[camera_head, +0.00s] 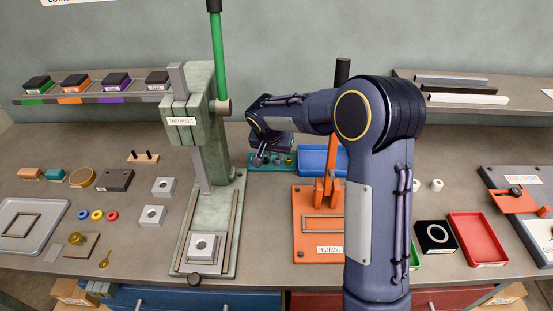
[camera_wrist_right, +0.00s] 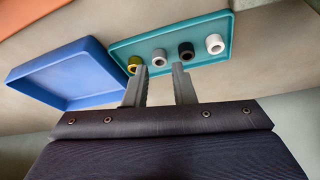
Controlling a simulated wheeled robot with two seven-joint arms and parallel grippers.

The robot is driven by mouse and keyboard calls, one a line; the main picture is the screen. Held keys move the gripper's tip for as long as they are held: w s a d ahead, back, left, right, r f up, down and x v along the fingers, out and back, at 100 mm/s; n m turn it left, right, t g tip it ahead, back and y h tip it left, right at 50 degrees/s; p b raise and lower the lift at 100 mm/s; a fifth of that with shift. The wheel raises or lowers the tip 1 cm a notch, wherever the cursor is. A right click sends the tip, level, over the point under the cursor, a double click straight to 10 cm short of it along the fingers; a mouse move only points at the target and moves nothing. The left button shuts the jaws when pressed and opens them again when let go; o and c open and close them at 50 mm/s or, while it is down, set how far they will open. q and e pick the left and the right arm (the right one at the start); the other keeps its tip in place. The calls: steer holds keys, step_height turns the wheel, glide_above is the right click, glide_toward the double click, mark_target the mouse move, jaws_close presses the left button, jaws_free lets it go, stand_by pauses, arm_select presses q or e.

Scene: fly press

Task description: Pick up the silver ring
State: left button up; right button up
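A teal tray (camera_wrist_right: 200,22) holds a row of small rings in the right wrist view. The silver ring (camera_wrist_right: 158,59) stands between a yellow ring (camera_wrist_right: 134,64) and a black ring (camera_wrist_right: 186,50), with a white ring (camera_wrist_right: 214,44) at the end. My right gripper (camera_wrist_right: 161,68) is open and empty, its two fingertips pointing at the tray with the silver ring seen between them. In the head view my right gripper (camera_head: 258,158) hangs over the left part of the teal tray (camera_head: 288,169) and partly hides its rings. My left gripper is not in view.
A blue tray (camera_wrist_right: 70,75) lies beside the teal tray. In the head view the green fly press (camera_head: 208,218) stands close left of my gripper, and an orange fixture (camera_head: 305,242) lies in front. A shelf (camera_head: 470,80) is at back right.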

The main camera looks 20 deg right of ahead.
mark_target(277, 160)
steer(key=x, duration=0.3)
steer(key=shift+w+f, duration=0.1)
steer(key=shift+c, duration=0.3)
jaws_close()
